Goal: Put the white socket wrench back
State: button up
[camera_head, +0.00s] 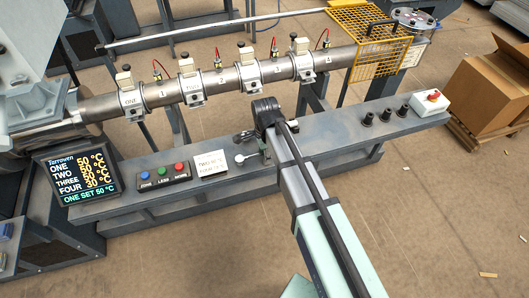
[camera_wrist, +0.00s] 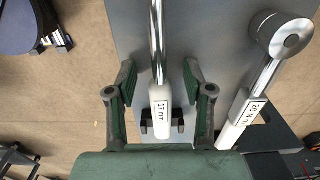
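In the wrist view a wrench with a chrome shaft and a white handle labelled "17 mm" (camera_wrist: 161,100) lies between the two fingers of my gripper (camera_wrist: 160,85). The fingers are open, with a visible gap on each side of the handle. A black holder (camera_wrist: 146,122) shows at both sides of the handle; whether the handle rests in it I cannot tell. A second white-handled wrench, labelled "20 Nm" (camera_wrist: 256,105), with a round metal head, lies to the right. In the head view my gripper (camera_head: 264,112) is over the grey bench, and my arm hides much of the tools.
A cardboard box (camera_head: 488,95) stands at right.

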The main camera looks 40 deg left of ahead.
notch_tip(320, 180, up, 12)
jog(key=w+d+f+n, duration=0.1)
jog(key=w+d+f, duration=0.25)
jog(key=d, duration=0.55)
jog(key=w+d+f+n, duration=0.1)
jog(key=w+d+f, duration=0.3)
jog(key=d, duration=0.6)
jog(key=w+d+f+n, duration=0.25)
jog(key=d+f, duration=0.25)
jog(key=d, duration=0.4)
jog(key=s+d+f+n, duration=0.1)
jog(key=s+d+f, duration=0.25)
jog(key=d, duration=0.85)
jog(key=s+d+f+n, duration=0.2)
jog(key=d+f, duration=0.3)
jog(key=d, duration=0.7)
jog(key=s+f+g, duration=0.2)
jog(key=s+f, duration=0.3)
jog(key=s, duration=0.4)
jog(key=s+f+g+p, duration=0.1)
jog(key=s+f+g, duration=0.1)
jog(key=s+f, duration=0.4)
jog(key=s+f+g, duration=0.2)
jog(key=s+f, duration=0.4)
jog(key=s, duration=0.8)
jog(key=shift+d+g, duration=0.15)
jog(key=shift+g, duration=0.25)
